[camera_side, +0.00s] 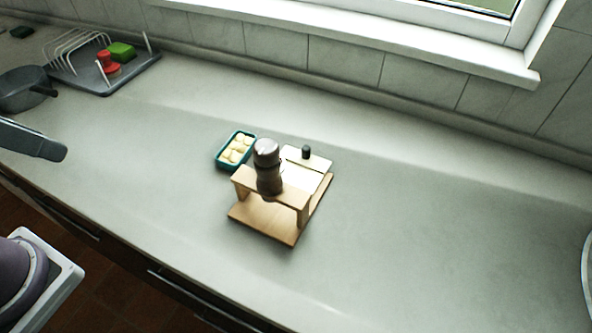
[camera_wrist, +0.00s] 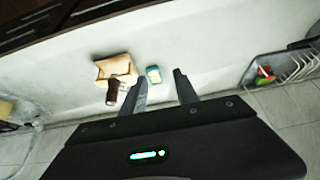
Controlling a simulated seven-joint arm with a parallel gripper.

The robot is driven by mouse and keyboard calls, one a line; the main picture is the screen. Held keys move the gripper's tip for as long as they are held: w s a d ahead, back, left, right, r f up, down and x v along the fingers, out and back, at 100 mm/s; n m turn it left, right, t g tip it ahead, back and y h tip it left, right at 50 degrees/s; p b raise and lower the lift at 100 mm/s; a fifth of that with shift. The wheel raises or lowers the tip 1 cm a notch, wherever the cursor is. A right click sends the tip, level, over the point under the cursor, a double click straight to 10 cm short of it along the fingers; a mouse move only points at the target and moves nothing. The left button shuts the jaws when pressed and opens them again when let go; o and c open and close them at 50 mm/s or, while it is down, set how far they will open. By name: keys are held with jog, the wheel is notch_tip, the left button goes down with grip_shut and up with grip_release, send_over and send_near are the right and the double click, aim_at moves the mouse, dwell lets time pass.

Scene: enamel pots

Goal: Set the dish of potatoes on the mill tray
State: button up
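The dish of potatoes (camera_side: 235,150) is a small teal rectangular dish holding several pale yellow potatoes. It stands on the counter just behind and left of the mill tray; it also shows in the wrist view (camera_wrist: 153,75). The mill tray (camera_side: 262,222) is a light wooden base with a raised wooden bridge. A dark brown mill (camera_side: 268,172) stands upright at the bridge; in the wrist view it is below the tray (camera_wrist: 115,65). My gripper (camera_wrist: 161,78) is open and empty, its fingers well short of the dish. A grey part at the side view's left edge looks like mine.
A small dark knob (camera_side: 306,152) stands on a pale board at the tray's back. A dish rack (camera_side: 103,72) with red and green items and a dark pan (camera_side: 24,88) are at the back left. The counter right of the tray is clear.

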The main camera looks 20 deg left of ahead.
jog(key=o, duration=1.4)
jog(key=n+g, duration=0.5)
jog(key=n, duration=1.3)
send_over(237, 147)
jog(key=a, duration=0.1)
jog(key=f, duration=1.1)
jog(key=s+f, duration=0.1)
jog(key=f, duration=0.5)
jog(key=shift+n+g, duration=0.3)
jog(key=f, duration=0.6)
jog(key=w+d+f, duration=0.1)
jog(key=f, duration=0.2)
